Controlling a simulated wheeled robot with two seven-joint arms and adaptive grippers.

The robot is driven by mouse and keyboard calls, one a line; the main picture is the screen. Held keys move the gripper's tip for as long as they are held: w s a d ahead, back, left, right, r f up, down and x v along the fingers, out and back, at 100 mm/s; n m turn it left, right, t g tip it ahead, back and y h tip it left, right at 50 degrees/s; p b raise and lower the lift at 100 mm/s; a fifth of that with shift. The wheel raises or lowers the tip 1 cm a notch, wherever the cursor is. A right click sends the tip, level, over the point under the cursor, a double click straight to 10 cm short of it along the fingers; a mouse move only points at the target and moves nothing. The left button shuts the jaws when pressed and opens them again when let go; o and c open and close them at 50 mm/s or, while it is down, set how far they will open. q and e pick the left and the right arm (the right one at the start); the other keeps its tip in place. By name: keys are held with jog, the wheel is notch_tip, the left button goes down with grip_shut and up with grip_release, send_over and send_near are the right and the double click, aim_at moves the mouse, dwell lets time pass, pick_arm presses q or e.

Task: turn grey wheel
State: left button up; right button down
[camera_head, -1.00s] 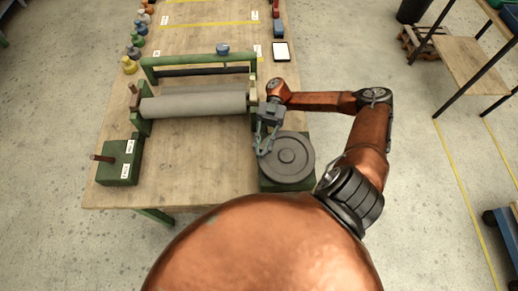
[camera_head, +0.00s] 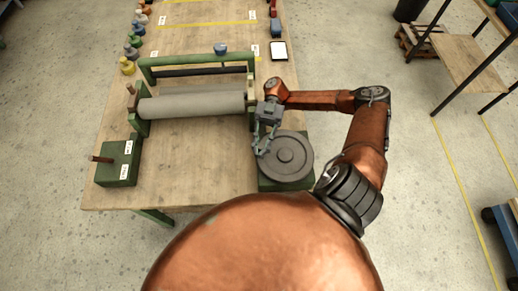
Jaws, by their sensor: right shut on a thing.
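The grey wheel (camera_head: 289,158) is a flat round disc with a raised hub, lying on a dark green base (camera_head: 286,186) at the table's front right corner. My right gripper (camera_head: 262,148) reaches down from the end of my orange right arm to the wheel's left rim. It is shut on the rim; the fine contact of its fingertips is small in the picture. My left gripper is not in view.
A green-framed roller machine with a grey roller (camera_head: 192,105) stands left of the gripper. A green box with a brown handle (camera_head: 118,164) sits at the table's left edge. Bare wooden table (camera_head: 195,165) lies between box and wheel. A tablet (camera_head: 279,51) lies behind.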

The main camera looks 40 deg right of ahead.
jog(key=shift+s, duration=0.1)
jog(key=c, duration=2.1)
grip_release()
jog(key=shift+d, duration=0.15)
jog(key=shift+o, duration=1)
send_over(265, 138)
jog(key=shift+c, duration=0.4)
